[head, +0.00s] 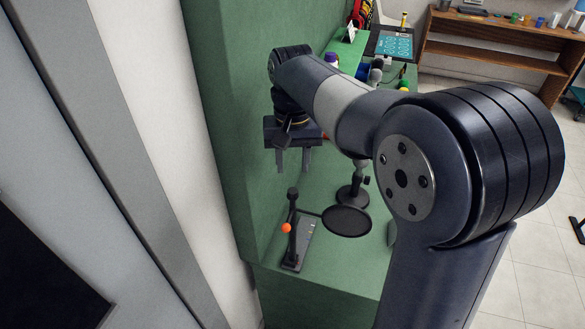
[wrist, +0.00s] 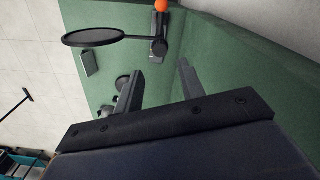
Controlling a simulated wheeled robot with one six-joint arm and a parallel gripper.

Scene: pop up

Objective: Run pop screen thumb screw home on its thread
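The orange thumb screw (head: 286,228) sits on the side of a black upright stand (head: 291,250) on the green surface. In the wrist view the orange screw (wrist: 161,5) is cut by the top edge. How far it is threaded in cannot be told. The round black pop screen (head: 347,221) reaches out sideways from the stand on a thin arm; it also shows in the wrist view (wrist: 93,37). My gripper (head: 292,168) hangs above and behind the stand, fingers down. In the wrist view its two fingers (wrist: 158,68) are apart with nothing between them.
A second stand with a round black base (head: 352,197) is behind the pop screen. A green wall rises close on the left of my gripper. Bottles and a tablet (head: 394,45) are at the far end. A wooden shelf (head: 500,40) is at the back right.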

